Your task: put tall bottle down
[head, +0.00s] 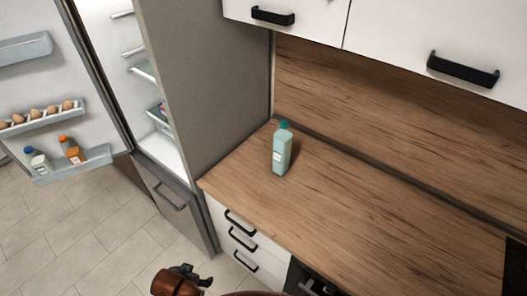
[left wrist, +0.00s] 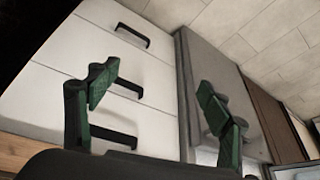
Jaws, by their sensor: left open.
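The tall bottle (head: 282,152) is pale blue-green with a teal cap and a white label. It stands upright on the wooden counter (head: 345,205), near its fridge-side end, with no gripper touching it. My left gripper (left wrist: 152,90) is open and empty in the left wrist view, with its green-padded fingers apart in front of the white drawers. In the head view, a reddish-brown and black part of my arm (head: 180,281) shows at the bottom edge, well below the bottle. My right gripper is in neither view.
The fridge stands open at the left; its door shelves hold eggs (head: 40,114) and bottles (head: 70,150). White drawers (head: 240,240) with black handles are under the counter. Wall cabinets (head: 400,40) hang above. The counter right of the bottle is clear up to a dark hob (head: 516,268).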

